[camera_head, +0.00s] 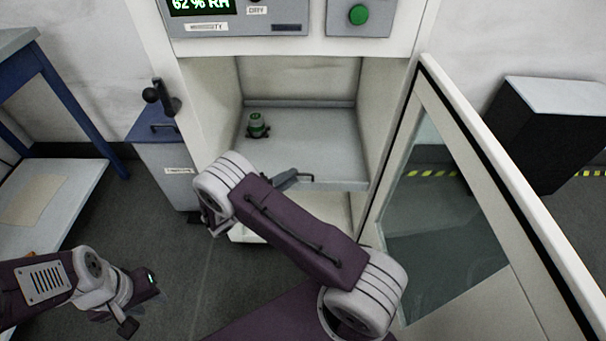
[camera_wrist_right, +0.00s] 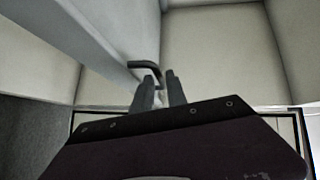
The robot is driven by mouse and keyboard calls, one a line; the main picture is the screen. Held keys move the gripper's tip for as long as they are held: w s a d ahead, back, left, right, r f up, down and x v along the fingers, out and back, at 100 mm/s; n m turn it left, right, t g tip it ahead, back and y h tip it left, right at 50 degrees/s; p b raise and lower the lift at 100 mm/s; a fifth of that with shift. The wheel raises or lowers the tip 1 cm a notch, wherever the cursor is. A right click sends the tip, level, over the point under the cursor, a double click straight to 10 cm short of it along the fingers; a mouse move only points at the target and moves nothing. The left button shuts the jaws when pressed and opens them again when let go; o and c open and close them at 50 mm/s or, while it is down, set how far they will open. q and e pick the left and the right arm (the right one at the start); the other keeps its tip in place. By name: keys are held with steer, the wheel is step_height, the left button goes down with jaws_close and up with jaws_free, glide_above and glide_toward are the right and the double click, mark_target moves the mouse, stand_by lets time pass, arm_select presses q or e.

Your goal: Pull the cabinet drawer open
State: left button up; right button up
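The white cabinet (camera_head: 385,120) stands in front of me with its glazed door swung open to the right. Inside is a grey drawer or tray (camera_head: 320,150) with a dark bar handle (camera_head: 288,179) at its front edge. I cannot tell how far out the drawer is. My right arm reaches across to it and hides part of the front; its gripper is mostly hidden in the head view. In the right wrist view the two fingers (camera_wrist_right: 161,88) are close together at the bent handle (camera_wrist_right: 147,65), but their grip is unclear. My left gripper (camera_head: 142,308) is low at the left, away from the cabinet.
A small green object (camera_head: 257,126) stands on the grey surface inside the cabinet. The open door (camera_head: 450,200) fills the right side. A grey bin-like unit (camera_head: 165,165) stands left of the cabinet, and a blue-legged bench (camera_head: 60,190) is further left. The floor between is clear.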

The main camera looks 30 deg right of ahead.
mark_target(303, 179)
steer(key=b+x, duration=0.1)
steer(key=x, duration=0.4)
steer(key=shift+f+b, duration=0.2)
steer(key=shift+b, duration=0.1)
steer(key=shift+w+d, duration=0.1)
steer(key=shift+d, duration=0.3)
jaws_close()
stand_by(0.6)
